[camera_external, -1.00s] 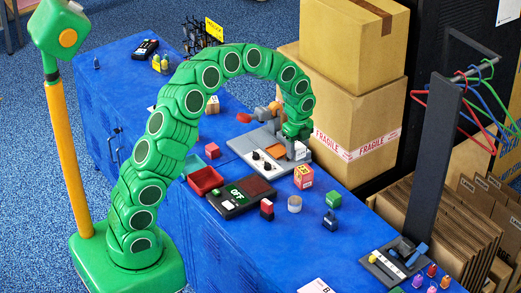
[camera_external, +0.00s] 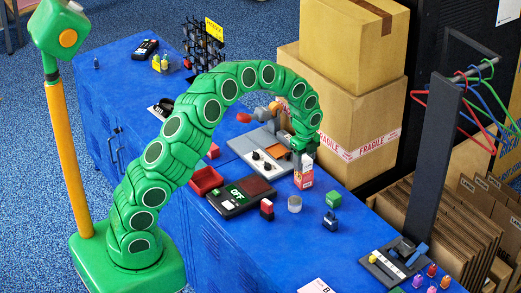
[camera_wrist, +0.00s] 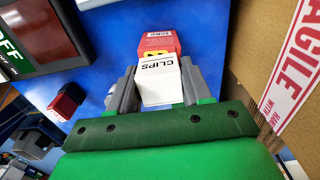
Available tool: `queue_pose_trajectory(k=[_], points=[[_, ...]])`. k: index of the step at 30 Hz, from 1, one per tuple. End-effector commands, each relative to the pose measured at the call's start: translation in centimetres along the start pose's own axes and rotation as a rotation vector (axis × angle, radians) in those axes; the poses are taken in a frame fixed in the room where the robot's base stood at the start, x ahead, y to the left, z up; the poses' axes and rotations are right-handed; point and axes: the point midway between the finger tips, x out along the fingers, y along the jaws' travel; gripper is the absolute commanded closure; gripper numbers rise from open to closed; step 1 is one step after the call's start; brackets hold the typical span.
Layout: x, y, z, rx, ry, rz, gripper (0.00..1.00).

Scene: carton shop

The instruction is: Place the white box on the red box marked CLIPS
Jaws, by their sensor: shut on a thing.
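My gripper (camera_external: 304,151) is shut on the white box (camera_wrist: 160,84), which sits between its two grey fingers (camera_wrist: 154,92) in the wrist view. The word CLIPS shows on the white box's face. The red box (camera_wrist: 158,44) shows just beyond it, with a pale label and a yellow patch. In the external view the white box (camera_external: 307,162) is directly above the red box (camera_external: 304,181), which stands on the blue bench. I cannot tell whether the two boxes touch. My fingers hide part of the white box.
Stacked cardboard cartons (camera_external: 345,125) stand close behind my gripper. A grey device (camera_external: 262,148) is to its left, and an OFF panel (camera_external: 241,196) and red tray (camera_external: 205,180) are nearer.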

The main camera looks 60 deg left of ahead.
Motion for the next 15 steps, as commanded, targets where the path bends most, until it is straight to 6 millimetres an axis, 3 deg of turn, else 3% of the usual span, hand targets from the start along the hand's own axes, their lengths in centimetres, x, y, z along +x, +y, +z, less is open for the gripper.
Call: queue_pose_trajectory(k=[11, 12, 15], points=[[0.36, 0.00, 0.04, -0.001, 0.000, 0.000, 0.82], [0.35, 0.00, 0.03, -0.001, 0.000, 0.000, 0.47], [0.33, -0.02, 0.03, -0.001, 0.000, -0.001, 0.31]])
